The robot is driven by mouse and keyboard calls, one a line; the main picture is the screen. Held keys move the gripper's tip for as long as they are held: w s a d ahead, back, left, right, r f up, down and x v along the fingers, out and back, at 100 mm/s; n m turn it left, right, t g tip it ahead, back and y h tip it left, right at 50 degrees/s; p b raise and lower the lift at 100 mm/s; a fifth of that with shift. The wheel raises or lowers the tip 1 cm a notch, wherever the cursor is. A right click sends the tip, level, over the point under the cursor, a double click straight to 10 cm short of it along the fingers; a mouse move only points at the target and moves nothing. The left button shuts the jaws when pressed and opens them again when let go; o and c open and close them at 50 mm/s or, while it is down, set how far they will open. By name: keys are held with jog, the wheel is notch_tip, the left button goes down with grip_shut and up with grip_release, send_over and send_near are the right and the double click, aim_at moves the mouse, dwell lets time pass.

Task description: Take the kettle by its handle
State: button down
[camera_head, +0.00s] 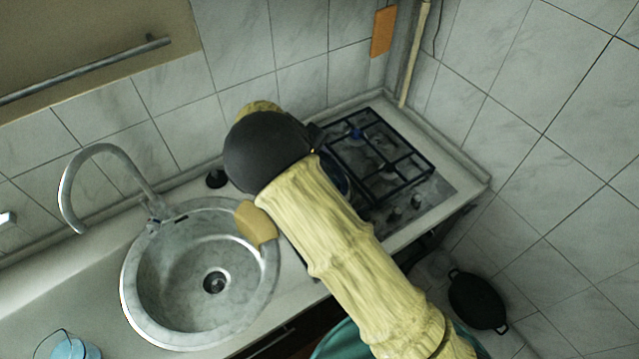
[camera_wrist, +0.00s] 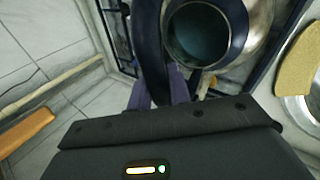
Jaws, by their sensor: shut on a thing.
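The kettle (camera_wrist: 258,22) shows in the wrist view as a shiny metal body with a round dark opening. Its dark blue handle (camera_wrist: 150,42) arches beside the opening. My gripper (camera_wrist: 172,88) is shut on the handle, with its purple fingers near the handle's lower end in the picture. The exact contact is partly hidden by the dark gripper body. In the head view my arm covers most of the kettle and the fingers.
A gas hob (camera_head: 385,150) with black grates lies right of my arm. A round sink (camera_head: 150,285) with a curved tap (camera_head: 68,190) is on the left. A tan sponge-like piece (camera_head: 256,224) lies at the sink's rim. A black pan (camera_head: 477,300) is at lower right. Tiled walls close off the back and right.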

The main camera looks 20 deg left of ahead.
jog(key=shift+w+r, duration=0.1)
jog(key=shift+w, duration=0.1)
jog(key=shift+r, duration=0.2)
jog(key=shift+r+b, duration=0.8)
jog(key=shift+r, duration=0.5)
jog(key=shift+r+b, duration=1.3)
jog(key=shift+r, duration=2.2)
jog(key=shift+s, duration=0.1)
